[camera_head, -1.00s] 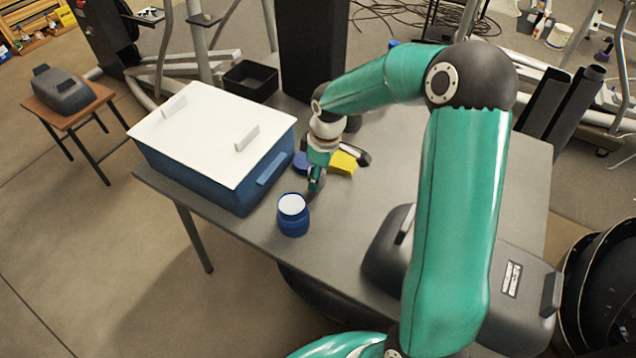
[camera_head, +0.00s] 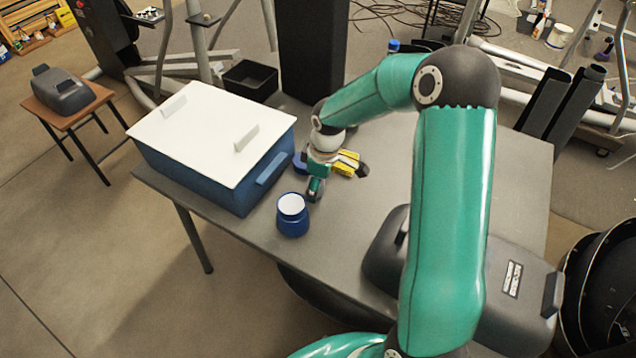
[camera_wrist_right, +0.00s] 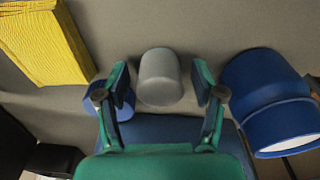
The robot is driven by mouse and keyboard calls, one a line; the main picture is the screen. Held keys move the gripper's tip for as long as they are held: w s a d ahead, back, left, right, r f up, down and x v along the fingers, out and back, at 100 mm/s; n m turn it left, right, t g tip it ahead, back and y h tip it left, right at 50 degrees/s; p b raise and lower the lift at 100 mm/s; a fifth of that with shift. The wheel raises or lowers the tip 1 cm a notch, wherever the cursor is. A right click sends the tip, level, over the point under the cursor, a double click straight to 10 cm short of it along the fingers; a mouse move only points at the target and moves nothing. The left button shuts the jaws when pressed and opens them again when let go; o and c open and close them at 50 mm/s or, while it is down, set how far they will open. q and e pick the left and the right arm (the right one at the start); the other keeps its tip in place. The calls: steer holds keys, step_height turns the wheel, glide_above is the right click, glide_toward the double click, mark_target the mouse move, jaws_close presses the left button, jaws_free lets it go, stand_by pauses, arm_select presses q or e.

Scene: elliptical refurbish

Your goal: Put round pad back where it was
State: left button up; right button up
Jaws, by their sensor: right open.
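A short grey round piece (camera_wrist_right: 160,78), which I take for the round pad, lies on the table in the right wrist view. My right gripper (camera_wrist_right: 160,88) is open, with one finger on each side of it and a visible gap on both sides. In the head view my right gripper (camera_head: 339,181) is low over the table, beside the open-topped blue jar (camera_head: 292,217); I cannot make out the grey piece there. The jar also shows at the right of the wrist view (camera_wrist_right: 262,92). My left gripper is not in view.
A blue box with a white lid (camera_head: 205,130) stands to the left. A dark grey case (camera_head: 384,255) sits at the table's front right.

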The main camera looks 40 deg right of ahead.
mark_target(323, 182)
step_height(323, 182, up, 12)
steer(key=s+p, duration=0.1)
steer(key=shift+s+d, duration=0.2)
steer(key=shift+d, duration=0.1)
steer(key=shift+r, duration=0.1)
stand_by(0.5)
